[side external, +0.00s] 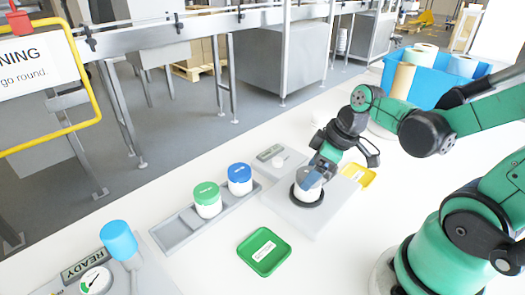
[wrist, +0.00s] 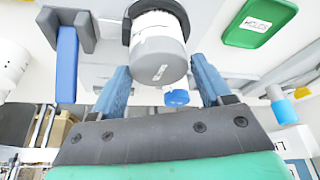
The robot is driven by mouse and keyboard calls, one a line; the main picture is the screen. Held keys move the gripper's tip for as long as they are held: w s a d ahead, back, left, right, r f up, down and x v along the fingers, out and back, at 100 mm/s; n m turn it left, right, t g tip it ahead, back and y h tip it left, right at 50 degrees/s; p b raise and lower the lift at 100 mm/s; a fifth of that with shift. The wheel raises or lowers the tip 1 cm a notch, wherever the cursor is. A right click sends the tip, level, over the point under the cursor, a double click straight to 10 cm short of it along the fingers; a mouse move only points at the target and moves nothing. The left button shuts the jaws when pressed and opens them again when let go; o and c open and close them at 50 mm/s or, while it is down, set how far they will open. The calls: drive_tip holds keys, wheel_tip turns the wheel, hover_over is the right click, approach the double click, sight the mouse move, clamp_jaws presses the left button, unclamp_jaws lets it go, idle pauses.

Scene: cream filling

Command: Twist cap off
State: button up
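A white jar (side external: 308,193) stands in a black ring holder (side external: 306,204) on a light grey plate. In the wrist view the jar (wrist: 155,20) has a grey cap (wrist: 162,62) on it, with the black holder (wrist: 127,28) around its body. In the side view my gripper (side external: 314,176) is over the jar and hides its top. In the wrist view my gripper (wrist: 160,68) is open, with one blue finger on each side of the cap. A gap shows between each finger and the cap.
A grey rack (side external: 180,232) holds a green-capped jar (side external: 207,200) and a blue-capped jar (side external: 240,179). A green tray (side external: 265,268) lies in front, and a yellow tray (side external: 360,175) behind my gripper. A READY panel (side external: 85,264) stands front left, and a blue bin (side external: 430,88) back right.

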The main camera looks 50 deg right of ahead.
drive_tip(key=c, duration=0.9)
drive_tip(key=shift+r, duration=0.2)
clamp_jaws()
drive_tip(key=shift+f, duration=0.2)
drive_tip(key=o, duration=0.6)
unclamp_jaws()
drive_tip(key=c, duration=0.5)
drive_tip(key=n+y, duration=0.1)
drive_tip(key=n, duration=0.2)
drive_tip(key=shift+g, duration=0.3)
drive_tip(key=n, duration=0.2)
drive_tip(key=shift+n+g+y, duration=0.4)
